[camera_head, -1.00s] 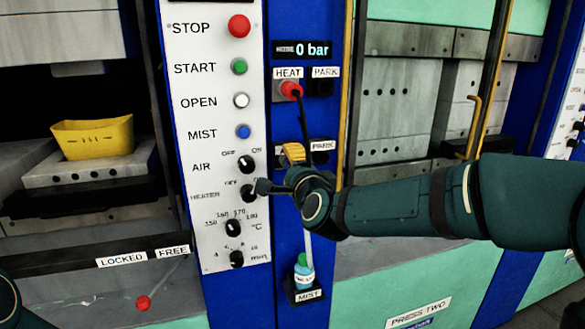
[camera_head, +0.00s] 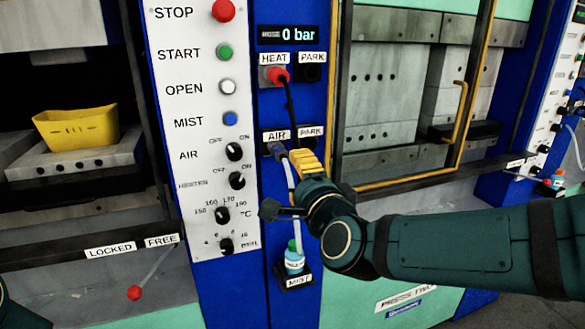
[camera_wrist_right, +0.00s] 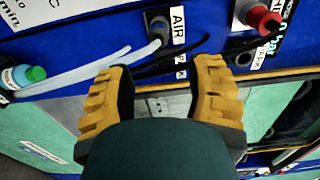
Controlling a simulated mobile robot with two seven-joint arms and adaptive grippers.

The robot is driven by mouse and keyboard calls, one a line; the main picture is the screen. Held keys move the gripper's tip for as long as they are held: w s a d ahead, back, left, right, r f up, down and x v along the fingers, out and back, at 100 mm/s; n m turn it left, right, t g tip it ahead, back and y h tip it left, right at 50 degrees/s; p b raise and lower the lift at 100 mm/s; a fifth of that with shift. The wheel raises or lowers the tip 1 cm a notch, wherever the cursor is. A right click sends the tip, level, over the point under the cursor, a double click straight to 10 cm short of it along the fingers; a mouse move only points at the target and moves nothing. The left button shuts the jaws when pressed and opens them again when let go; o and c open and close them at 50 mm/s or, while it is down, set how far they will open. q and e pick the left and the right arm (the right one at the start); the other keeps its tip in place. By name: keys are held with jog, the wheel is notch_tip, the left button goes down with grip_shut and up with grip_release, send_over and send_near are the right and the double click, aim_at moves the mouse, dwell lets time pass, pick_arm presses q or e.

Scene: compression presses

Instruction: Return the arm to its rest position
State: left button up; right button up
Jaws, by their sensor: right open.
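My right arm (camera_head: 450,243), dark green, comes in from the right in the head view, in front of the blue column. Its right gripper (camera_head: 305,162) shows yellow finger pads just below the AIR and PARK labels. In the right wrist view the gripper's two fingers (camera_wrist_right: 163,70) stand apart with nothing between them. A grey air plug (camera_head: 276,148) with a white hose sits at the AIR socket, close left of the fingers in the head view. Only dark green bits of my left arm show at the left edge; its gripper is out of view.
A white panel (camera_head: 190,110) with buttons and knobs stands left of the arm. A red plug (camera_head: 278,75) sits in the HEAT socket. A bottle (camera_head: 294,258) stands below the gripper at MIST. A yellow tray (camera_head: 77,128) is in the left press. A yellow-framed guard stands behind the arm.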

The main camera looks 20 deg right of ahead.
jog(key=shift+s, duration=0.3)
jog(key=a+f+n+g+y, duration=0.3)
jog(key=f+n+g, duration=0.55)
jog(key=f, duration=2.05)
pick_arm(q)
jog(key=shift+w, duration=0.35)
pick_arm(e)
jog(key=s+a+f+n+g, duration=0.2)
jog(key=s+f, duration=0.5)
jog(key=f, duration=0.4)
jog(key=s+a+f+n+g, duration=0.2)
jog(key=s+f+n+g, duration=0.3)
jog(key=s+f, duration=0.3)
notch_tip(320, 180, down, 3)
jog(key=shift+r+g, duration=0.1)
jog(key=shift+g, duration=0.35)
jog(key=shift+a+n, duration=0.1)
jog(key=shift+n, duration=0.15)
